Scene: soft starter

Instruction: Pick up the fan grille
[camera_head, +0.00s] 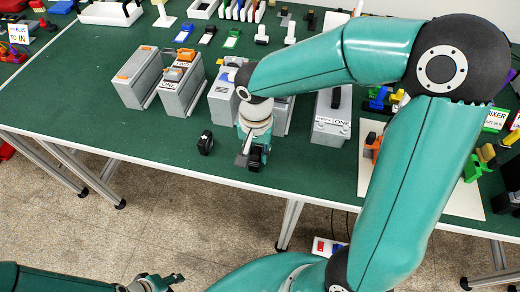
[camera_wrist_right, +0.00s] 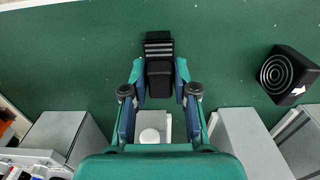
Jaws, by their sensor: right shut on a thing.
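My right gripper (camera_head: 254,157) points down at the green table's front part. In the right wrist view, its fingers (camera_wrist_right: 159,88) are shut on a black part with grey slats (camera_wrist_right: 158,48). This part also shows below the gripper in the head view (camera_head: 255,163). A second black, blocky part with concentric rings (camera_wrist_right: 287,75) lies apart from the gripper, left of it in the head view (camera_head: 205,143). I cannot tell for certain which of the two is the fan grille. My left gripper (camera_head: 160,283) is at the bottom edge, away from the table, its opening unclear.
Grey housings (camera_head: 137,78) stand in a row behind the parts, some partly hidden by my right arm. A white sheet (camera_head: 459,196) with several coloured parts lies at the right. The table (camera_head: 110,135) is clear at the front left, near its edge.

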